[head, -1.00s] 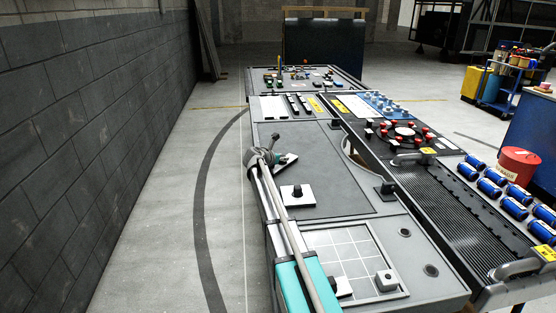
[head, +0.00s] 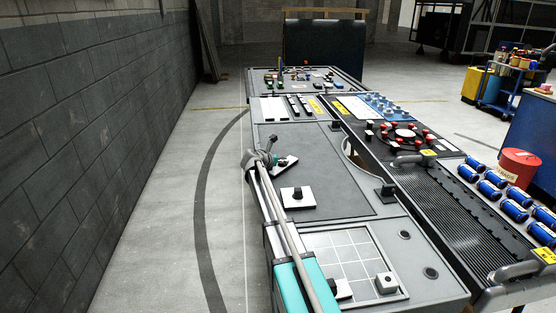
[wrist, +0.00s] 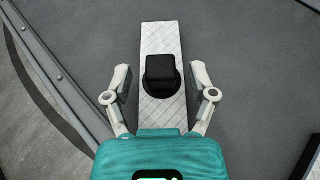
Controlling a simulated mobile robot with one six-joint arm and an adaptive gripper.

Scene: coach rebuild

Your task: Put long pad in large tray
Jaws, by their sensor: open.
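The long pad is a pale, narrow plate (wrist: 160,28) with a black knob (wrist: 160,72) in the wrist view. It lies on the dark grey bench top, and its white end (head: 290,163) shows beside my gripper in the head view. My gripper (wrist: 160,68) is open, with one finger on each side of the pad and knob. It holds nothing, and contact cannot be told. The large tray seems to be the shallow, white-gridded tray (head: 348,252) at the near end of the bench; my arm hides its left part.
A squarer white pad with a black knob (head: 297,198) lies between my gripper and the tray. A white block (head: 386,283) sits at the tray's near right, another pad (head: 342,288) near its front. A black ribbed conveyor (head: 450,210) runs along the right.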

